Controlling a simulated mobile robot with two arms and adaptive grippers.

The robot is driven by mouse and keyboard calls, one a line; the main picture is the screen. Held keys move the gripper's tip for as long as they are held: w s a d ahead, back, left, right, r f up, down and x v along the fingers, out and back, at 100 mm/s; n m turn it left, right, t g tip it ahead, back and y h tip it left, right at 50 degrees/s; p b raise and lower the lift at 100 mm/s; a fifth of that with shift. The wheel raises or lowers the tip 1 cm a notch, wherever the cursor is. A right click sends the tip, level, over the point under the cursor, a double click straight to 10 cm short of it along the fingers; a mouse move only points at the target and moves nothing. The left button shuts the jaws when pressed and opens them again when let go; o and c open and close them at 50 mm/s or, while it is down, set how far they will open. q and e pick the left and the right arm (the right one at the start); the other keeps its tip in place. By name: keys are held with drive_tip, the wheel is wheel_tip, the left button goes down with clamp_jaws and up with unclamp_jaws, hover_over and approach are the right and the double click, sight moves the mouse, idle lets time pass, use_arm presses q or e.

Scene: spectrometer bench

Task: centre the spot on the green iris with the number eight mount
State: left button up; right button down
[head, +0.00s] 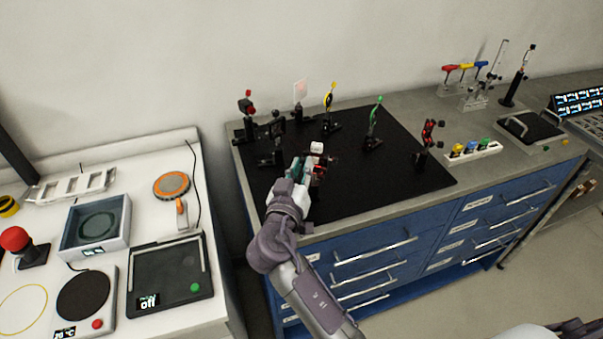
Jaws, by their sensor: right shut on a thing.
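The green iris (375,116) stands upright on a dark post towards the right of the black breadboard (400,175). I cannot make out a light spot on it. My right gripper (309,172) is at the front middle of the breadboard, shut on a small mount (317,148) with a white top and red parts. The gripper hides much of this mount, and I cannot read a number on it. My left gripper is not in view.
A yellow iris (328,97), a pale card (299,89) and a red-knobbed mount (246,106) stand behind my gripper. Another red-and-black mount (428,133) is at the right edge. The breadboard's front right is clear. A white instrument bench (120,245) is at left.

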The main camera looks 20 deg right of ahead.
drive_tip(key=shift+r+n, duration=0.15)
drive_tip(key=shift+n, duration=0.85)
drive_tip(key=shift+r, duration=0.1)
drive_tip(key=c, duration=1.1)
unclamp_jaws()
drive_tip(key=shift+w, duration=0.1)
drive_tip(key=shift+f, duration=0.2)
drive_tip(key=shift+b, duration=0.3)
